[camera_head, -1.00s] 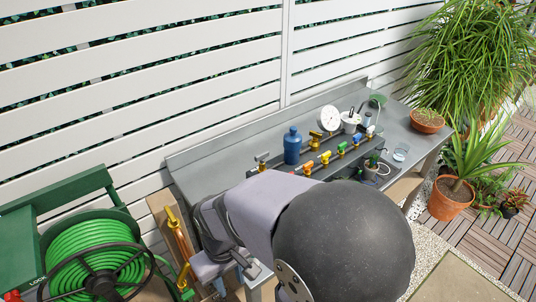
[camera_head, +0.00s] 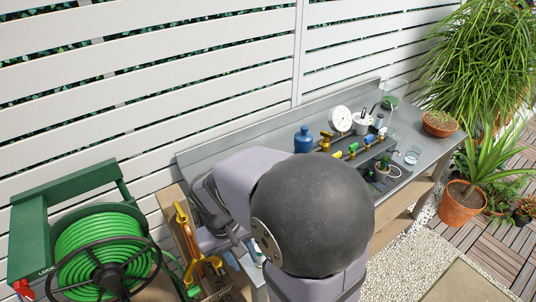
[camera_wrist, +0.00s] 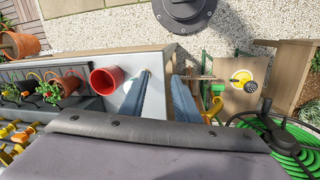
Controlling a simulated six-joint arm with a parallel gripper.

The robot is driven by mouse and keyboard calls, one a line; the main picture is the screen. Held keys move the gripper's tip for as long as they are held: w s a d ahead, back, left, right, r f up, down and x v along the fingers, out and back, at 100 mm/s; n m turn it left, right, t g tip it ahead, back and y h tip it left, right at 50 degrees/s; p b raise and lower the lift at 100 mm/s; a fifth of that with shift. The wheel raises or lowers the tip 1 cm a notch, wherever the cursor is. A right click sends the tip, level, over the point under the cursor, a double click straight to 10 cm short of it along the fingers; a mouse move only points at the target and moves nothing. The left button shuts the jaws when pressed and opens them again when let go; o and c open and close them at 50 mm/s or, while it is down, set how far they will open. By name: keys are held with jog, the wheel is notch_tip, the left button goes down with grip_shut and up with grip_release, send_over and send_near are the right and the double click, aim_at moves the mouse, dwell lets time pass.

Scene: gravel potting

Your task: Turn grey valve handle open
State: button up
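The grey valve handle cannot be made out in either current view. My arm covers the left part of the bench and its row of valves in the head view. Colored valve handles (camera_head: 352,149) show just right of my arm, none of them clearly grey. In the wrist view, my gripper (camera_wrist: 162,84) has two blue-grey fingers with a gap between them. Nothing is held in the gap.
A blue bottle (camera_head: 303,140) and a white gauge (camera_head: 342,119) stand on the metal bench (camera_head: 420,140). Potted plants (camera_head: 460,203) stand at the right.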

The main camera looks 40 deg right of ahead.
jog(key=w+d+r+m+h+b, duration=0.1)
jog(key=w+d+r+m+h, duration=0.3)
jog(key=w, duration=0.3)
jog(key=w+d+r+m+h+b, duration=0.1)
jog(key=w+d+r+m+h, duration=0.25)
jog(key=w+d+m, duration=0.3)
jog(key=w+d+r+m+h+b, duration=0.1)
jog(key=w+d+r+m+h, duration=0.3)
jog(key=w, duration=0.4)
jog(key=shift+m+t, duration=0.4)
jog(key=shift+m, duration=0.05)
jog(key=shift+f+p+x, duration=0.2)
jog(key=shift+p+x, duration=0.6)
jog(key=shift+x, duration=1.35)
jog(key=shift+f+p+x, duration=0.25)
jog(key=shift+p+x, duration=0.5)
jog(key=shift+x, duration=1.4)
jog(key=shift+a, duration=0.2)
jog(key=shift+c, duration=0.2)
grip_shut()
